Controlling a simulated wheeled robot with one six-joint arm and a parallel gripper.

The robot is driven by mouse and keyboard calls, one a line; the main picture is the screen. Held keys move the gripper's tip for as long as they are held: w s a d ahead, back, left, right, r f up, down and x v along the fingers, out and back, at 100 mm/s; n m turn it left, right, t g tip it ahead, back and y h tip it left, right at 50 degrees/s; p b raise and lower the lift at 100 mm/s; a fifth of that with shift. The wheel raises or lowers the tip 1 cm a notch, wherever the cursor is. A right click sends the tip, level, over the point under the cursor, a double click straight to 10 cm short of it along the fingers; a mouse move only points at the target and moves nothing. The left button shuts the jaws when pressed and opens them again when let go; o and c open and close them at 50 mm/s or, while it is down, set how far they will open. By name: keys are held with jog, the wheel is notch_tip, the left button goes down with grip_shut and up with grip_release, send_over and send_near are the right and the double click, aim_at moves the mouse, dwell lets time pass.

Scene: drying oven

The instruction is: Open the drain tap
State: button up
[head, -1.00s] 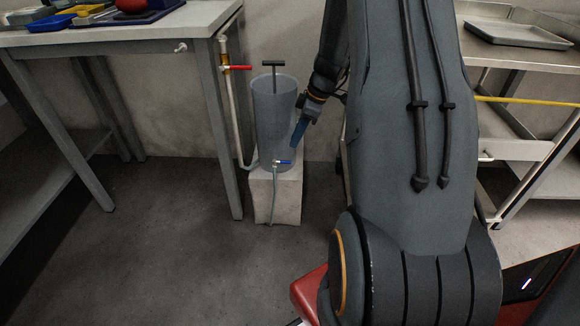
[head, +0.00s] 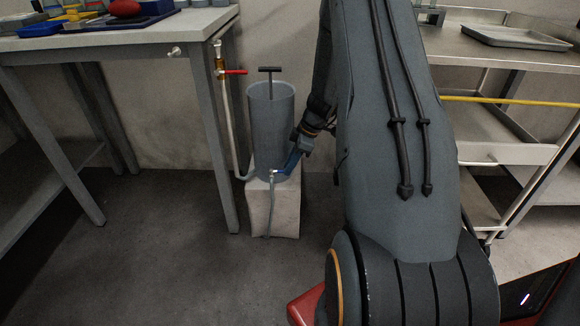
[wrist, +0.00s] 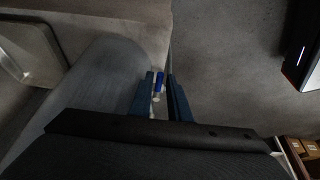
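The fingers are apart, with a narrow gap visible beside the lever, so the gripper looks open.
The vessel stands on a pale block (head: 286,212). A steel cart (head: 500,150) stands at the right. The floor in front is clear.

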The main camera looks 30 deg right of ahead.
grip_shut()
